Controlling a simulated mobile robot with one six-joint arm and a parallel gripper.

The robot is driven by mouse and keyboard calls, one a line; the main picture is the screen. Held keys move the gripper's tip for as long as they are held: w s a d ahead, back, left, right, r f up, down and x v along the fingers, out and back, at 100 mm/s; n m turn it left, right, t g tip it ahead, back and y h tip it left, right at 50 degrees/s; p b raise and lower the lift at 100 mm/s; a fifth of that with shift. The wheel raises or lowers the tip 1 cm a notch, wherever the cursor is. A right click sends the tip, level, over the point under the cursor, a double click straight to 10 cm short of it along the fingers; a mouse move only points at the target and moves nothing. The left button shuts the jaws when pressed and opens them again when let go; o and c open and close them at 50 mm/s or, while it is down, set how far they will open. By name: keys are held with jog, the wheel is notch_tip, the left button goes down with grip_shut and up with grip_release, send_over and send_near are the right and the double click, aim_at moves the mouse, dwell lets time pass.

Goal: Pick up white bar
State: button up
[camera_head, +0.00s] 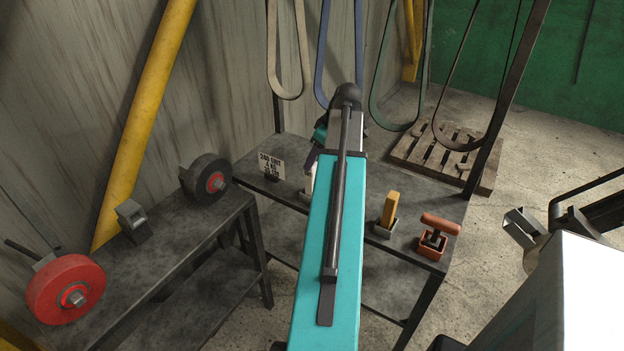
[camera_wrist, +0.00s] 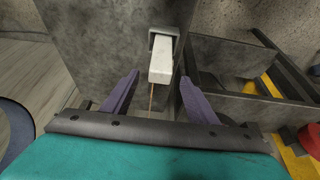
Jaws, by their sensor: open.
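The white bar (camera_wrist: 161,62) stands in a small grey holder (camera_wrist: 171,34) on the dark table in the wrist view. My gripper (camera_wrist: 160,92) is open, with its two purple fingers on either side of the bar's near end. I cannot tell whether the fingers touch it; gaps show on both sides. In the head view a small part of the white bar (camera_head: 309,179) shows to the left of my teal arm, which hides most of it. My gripper's fingers (camera_head: 312,158) are mostly hidden there too.
A yellow bar (camera_head: 390,209) in a holder and an orange-handled tool (camera_head: 439,228) stand on the same table (camera_head: 415,250), right of my arm. A sign (camera_head: 271,166) stands at its left. A bench with a red wheel (camera_head: 65,289) and a black wheel (camera_head: 207,178) is at left.

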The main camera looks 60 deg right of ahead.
aim_at(311, 181)
jog(key=shift+x, duration=1.75)
jog(key=shift+p, duration=0.3)
jog(key=shift+p+x, duration=0.8)
jog(key=shift+x, duration=1.8)
jog(key=c, duration=1)
jog(key=shift+r, duration=0.2)
